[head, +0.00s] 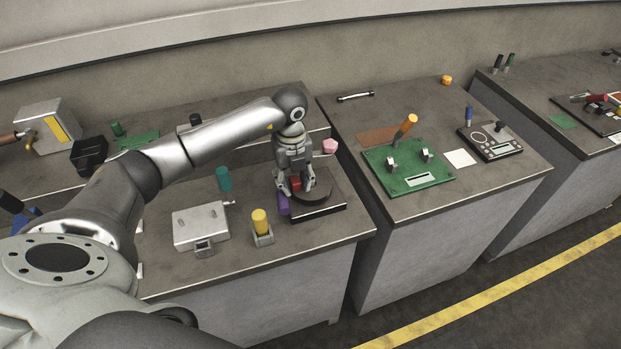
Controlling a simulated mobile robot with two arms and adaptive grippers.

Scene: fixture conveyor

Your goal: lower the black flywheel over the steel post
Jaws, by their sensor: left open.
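My left gripper (295,191) points down over a dark base plate (322,212) near the front right corner of the nearest bench. Its jaws are open. A dark, curved disc edge, which looks like the black flywheel (318,198), shows at the plate just right of the fingers. The gripper covers much of it. A small red part (295,183) shows between the fingers; I cannot tell whether it belongs to the flywheel. The steel post cannot be made out, so I cannot tell whether the flywheel is around it. My right gripper is not in view.
A purple piece (284,205) stands close left of the gripper. A yellow-topped holder (261,224), a metal box (201,226) and a teal cylinder (223,178) stand further left. A pink piece (330,146) lies behind. A gap separates this bench from the bench with a green board (408,182).

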